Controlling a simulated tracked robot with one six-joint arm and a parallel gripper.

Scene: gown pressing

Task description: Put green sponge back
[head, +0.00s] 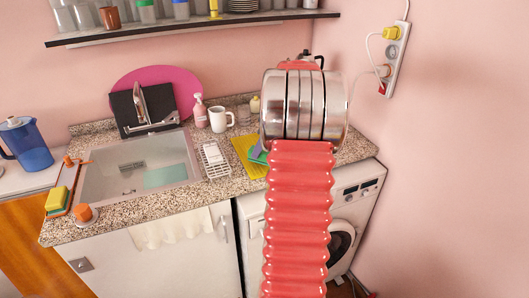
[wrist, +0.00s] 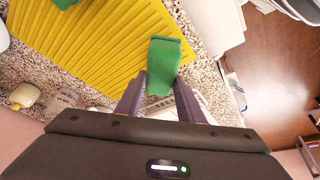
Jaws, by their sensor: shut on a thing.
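The green sponge (wrist: 165,60) shows in the middle of the wrist view, between the two dark fingers of my gripper (wrist: 160,80). My gripper is shut on it, over the edge of the yellow ribbed mat (wrist: 90,45) and the speckled counter. I cannot tell whether the sponge touches the mat. Another green piece (wrist: 64,3) is cut off at the top left of the wrist view. In the head view my arm hides most of the gripper; a small green patch shows beside it, by the yellow mat (head: 243,151).
Left of the mat are a white wire rack (head: 214,159) and the sink (head: 140,170). A white mug (head: 219,119) and pink bottle (head: 200,111) stand behind. A yellow-green sponge (head: 57,199) sits at the far left. The washing machine (head: 345,220) is below the counter.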

